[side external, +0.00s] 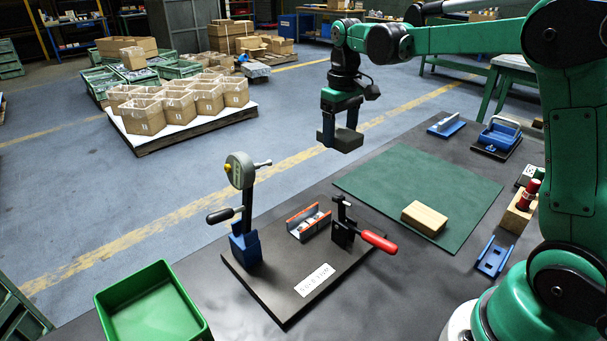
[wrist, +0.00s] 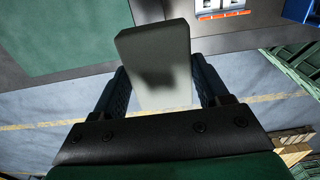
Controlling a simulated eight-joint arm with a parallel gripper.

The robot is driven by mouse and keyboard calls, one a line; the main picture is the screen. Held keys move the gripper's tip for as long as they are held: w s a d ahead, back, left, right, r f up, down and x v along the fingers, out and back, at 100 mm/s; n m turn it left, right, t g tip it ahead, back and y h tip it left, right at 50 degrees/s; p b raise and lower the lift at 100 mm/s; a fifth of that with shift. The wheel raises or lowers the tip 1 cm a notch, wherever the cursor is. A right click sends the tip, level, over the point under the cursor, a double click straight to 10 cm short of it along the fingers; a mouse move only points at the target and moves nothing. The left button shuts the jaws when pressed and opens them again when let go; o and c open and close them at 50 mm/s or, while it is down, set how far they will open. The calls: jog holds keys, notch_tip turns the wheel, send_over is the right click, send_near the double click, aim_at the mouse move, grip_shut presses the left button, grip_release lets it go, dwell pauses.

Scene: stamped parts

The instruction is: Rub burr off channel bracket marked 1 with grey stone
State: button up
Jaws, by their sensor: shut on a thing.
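My gripper (side external: 341,128) is shut on the grey stone (side external: 348,140), a flat rectangular block, held in the air beyond the far edge of the dark bench. In the wrist view the stone (wrist: 155,50) sits between the two dark fingers of my gripper (wrist: 162,82). A channel bracket (side external: 308,224) with orange-red edging lies on a black fixture plate (side external: 270,292), below and left of the stone and apart from it. In the wrist view the bracket (wrist: 222,14) is partly cut off at the top. Its mark and any burr are too small to make out.
A dial gauge (side external: 240,170) on a blue post stands left of the bracket; a red-handled clamp (side external: 378,242) stands at its right. A wooden block (side external: 425,217) lies on the green mat (side external: 375,180), otherwise clear. A green bin (side external: 150,310) is at front left.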

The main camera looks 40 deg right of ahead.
jog(key=shift+s+a+f, duration=0.2)
jog(key=shift+a+f, duration=1.05)
jog(key=shift+f, duration=0.4)
jog(key=shift+s+a+f, duration=0.15)
jog(key=shift+a+f, duration=1.15)
jog(key=shift+f, duration=0.35)
jog(key=shift+s+a+f, duration=0.2)
jog(key=shift+a+f, duration=1.05)
jog(key=shift+f, duration=0.4)
jog(key=shift+f, duration=0.3)
jog(key=shift+a, duration=0.1)
